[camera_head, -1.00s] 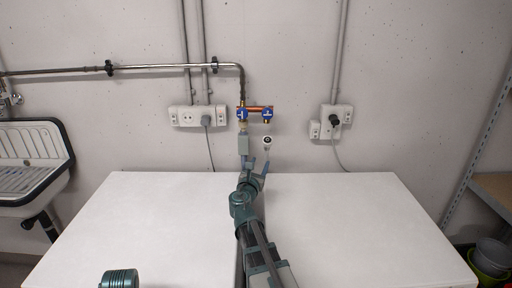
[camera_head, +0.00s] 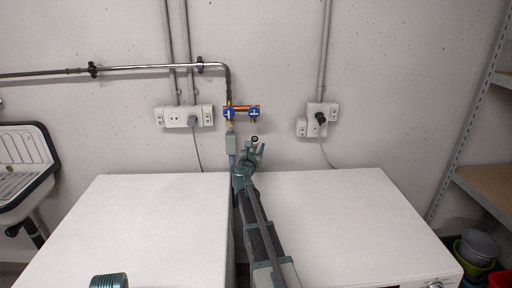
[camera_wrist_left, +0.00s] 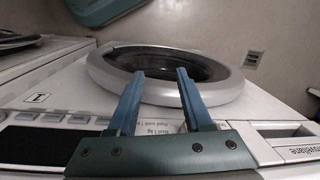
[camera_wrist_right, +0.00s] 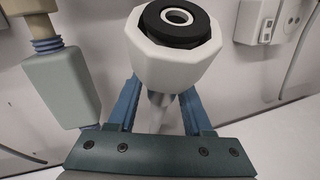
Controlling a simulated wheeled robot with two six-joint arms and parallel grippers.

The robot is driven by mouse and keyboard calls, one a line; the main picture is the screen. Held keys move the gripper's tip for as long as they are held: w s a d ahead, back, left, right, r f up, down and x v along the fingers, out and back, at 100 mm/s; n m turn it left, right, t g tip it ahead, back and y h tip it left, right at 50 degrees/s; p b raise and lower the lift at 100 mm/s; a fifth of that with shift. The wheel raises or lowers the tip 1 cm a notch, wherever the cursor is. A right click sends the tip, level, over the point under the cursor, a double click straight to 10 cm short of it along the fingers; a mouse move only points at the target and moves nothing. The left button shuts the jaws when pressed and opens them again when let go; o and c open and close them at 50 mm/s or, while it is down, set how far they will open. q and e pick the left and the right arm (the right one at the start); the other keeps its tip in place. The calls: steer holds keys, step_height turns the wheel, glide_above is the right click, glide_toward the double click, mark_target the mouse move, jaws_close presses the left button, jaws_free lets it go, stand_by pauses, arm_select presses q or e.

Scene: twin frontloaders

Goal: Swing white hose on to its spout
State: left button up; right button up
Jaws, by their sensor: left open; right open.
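The white hose ends in a white nut with a black ring (camera_head: 254,139), just below the right-hand blue tap (camera_head: 253,115), whose spout is bare. In the right wrist view the nut (camera_wrist_right: 175,48) is large and close, facing the camera. My right gripper (camera_head: 254,153) is open, its fingers (camera_wrist_right: 158,108) on either side of the pale hose just below the nut; I cannot tell whether they touch it. My left gripper (camera_wrist_left: 156,75) is open and empty before a washing machine's round door (camera_wrist_left: 215,85).
A grey box (camera_head: 231,144) hangs under the left-hand blue tap (camera_head: 229,114), close left of my right gripper. Sockets (camera_head: 185,116) (camera_head: 317,117) flank the taps; a sink (camera_head: 25,160) is left, shelving (camera_head: 480,185) right.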

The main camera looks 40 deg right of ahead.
steer(key=shift+w+d, duration=0.1)
jaws_close()
stand_by(0.3)
stand_by(1.2)
